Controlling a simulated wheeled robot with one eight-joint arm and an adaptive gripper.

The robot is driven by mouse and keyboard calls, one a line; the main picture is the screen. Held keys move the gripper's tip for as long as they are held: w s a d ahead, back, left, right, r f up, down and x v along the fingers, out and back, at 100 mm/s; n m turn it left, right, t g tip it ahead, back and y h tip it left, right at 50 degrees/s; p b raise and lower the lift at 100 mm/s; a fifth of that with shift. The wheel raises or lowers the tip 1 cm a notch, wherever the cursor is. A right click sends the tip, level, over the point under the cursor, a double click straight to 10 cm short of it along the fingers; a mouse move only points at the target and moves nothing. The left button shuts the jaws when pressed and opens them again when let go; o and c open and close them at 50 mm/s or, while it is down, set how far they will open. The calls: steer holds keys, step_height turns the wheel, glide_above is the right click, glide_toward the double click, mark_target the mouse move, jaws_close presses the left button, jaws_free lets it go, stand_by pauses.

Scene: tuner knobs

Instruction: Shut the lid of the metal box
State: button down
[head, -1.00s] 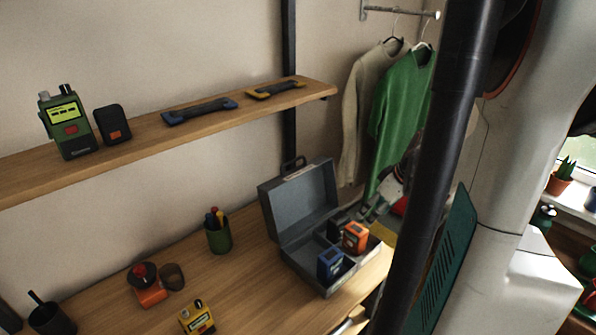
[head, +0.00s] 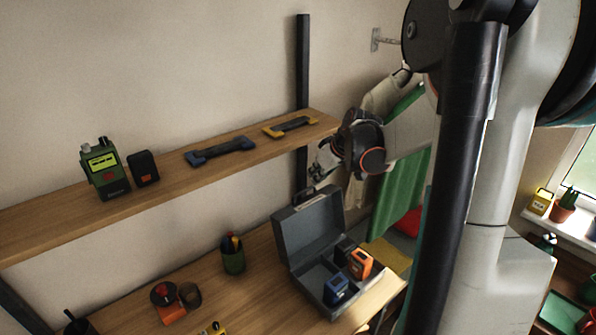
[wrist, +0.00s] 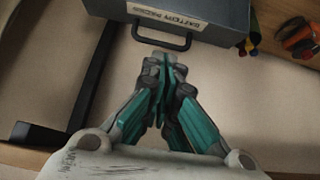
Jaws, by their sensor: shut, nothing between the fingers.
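The grey metal box (head: 327,294) stands on the wooden desk with its lid (head: 308,228) raised, leaning back toward the wall. Inside its tray are an orange device (head: 360,264), a blue device (head: 336,289) and a dark one. My gripper (head: 313,177) is above and behind the lid's top edge, near the shelf's right end. In the wrist view, my gripper (wrist: 165,62) has its teal fingers together and empty, just below the lid's dark handle (wrist: 161,38). The lid's labelled edge (wrist: 172,20) is beyond it. Whether the fingertips touch the handle I cannot tell.
The wooden shelf (head: 170,176) ends just left of my wrist and holds a green radio (head: 104,169), a small black device (head: 144,168) and two flat tools. A pen cup (head: 233,254) stands left of the box. Clothes (head: 404,165) hang behind my arm.

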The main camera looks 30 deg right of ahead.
steer(key=w+a+r+b+x, duration=0.1)
steer(key=x, duration=0.9)
steer(key=shift+w, duration=0.35)
steer(key=shift+s+a+r, duration=0.1)
steer(key=shift+a+r, duration=0.05)
